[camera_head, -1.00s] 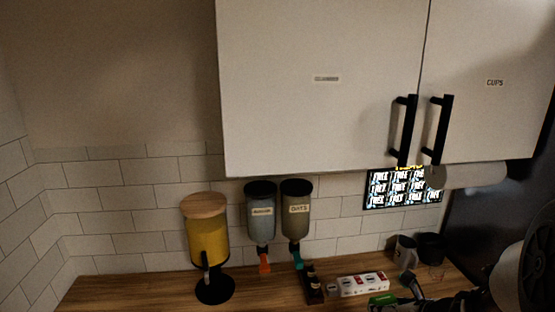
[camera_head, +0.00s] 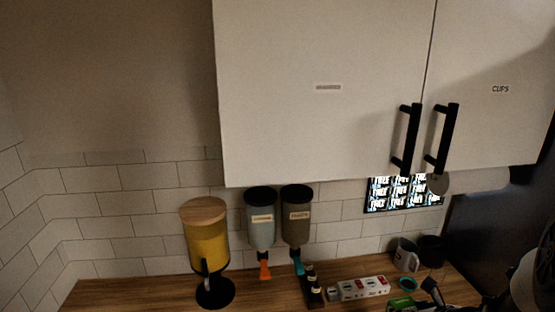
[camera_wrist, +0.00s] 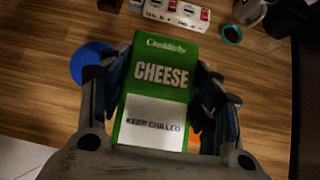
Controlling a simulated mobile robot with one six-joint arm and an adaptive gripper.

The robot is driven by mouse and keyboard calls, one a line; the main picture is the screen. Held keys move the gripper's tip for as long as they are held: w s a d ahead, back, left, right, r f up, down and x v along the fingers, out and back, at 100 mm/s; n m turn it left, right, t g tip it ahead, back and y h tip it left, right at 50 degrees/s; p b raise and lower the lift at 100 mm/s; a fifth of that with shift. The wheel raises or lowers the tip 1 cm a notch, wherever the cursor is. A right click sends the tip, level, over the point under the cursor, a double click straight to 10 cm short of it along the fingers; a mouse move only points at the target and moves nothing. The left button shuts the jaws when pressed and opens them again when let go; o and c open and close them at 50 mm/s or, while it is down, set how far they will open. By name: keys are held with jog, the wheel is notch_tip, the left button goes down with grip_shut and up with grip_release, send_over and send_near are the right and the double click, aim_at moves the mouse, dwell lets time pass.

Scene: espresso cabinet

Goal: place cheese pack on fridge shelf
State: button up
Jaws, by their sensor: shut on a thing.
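The cheese pack (camera_wrist: 158,88) is a green box with a white "keep chilled" panel, in the middle of the wrist view. My gripper (camera_wrist: 160,85) is shut on it, with a dark finger against each long side. The pack appears held above the wooden counter. In the head view, a small green patch of the pack (camera_head: 401,302) shows at the bottom edge beside my gripper (camera_head: 415,294), most of it cut off. No fridge shelf is recognizable in either view.
A power strip (camera_head: 360,288), small bottles (camera_head: 313,286), a grey mug (camera_head: 406,254) and a black cup (camera_head: 431,250) stand on the counter (camera_head: 140,292). A yellow-filled dispenser (camera_head: 207,245) stands left. Closed cabinets (camera_head: 320,120) hang above. A blue round thing (camera_wrist: 90,64) lies left of the pack.

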jog(key=a+n+y+b, duration=0.1)
jog(key=a+b, duration=0.8)
jog(key=a, duration=1)
jog(key=shift+w+a+r+b, duration=0.15)
jog(key=shift+w+r+b, duration=0.15)
jog(key=shift+r, duration=0.1)
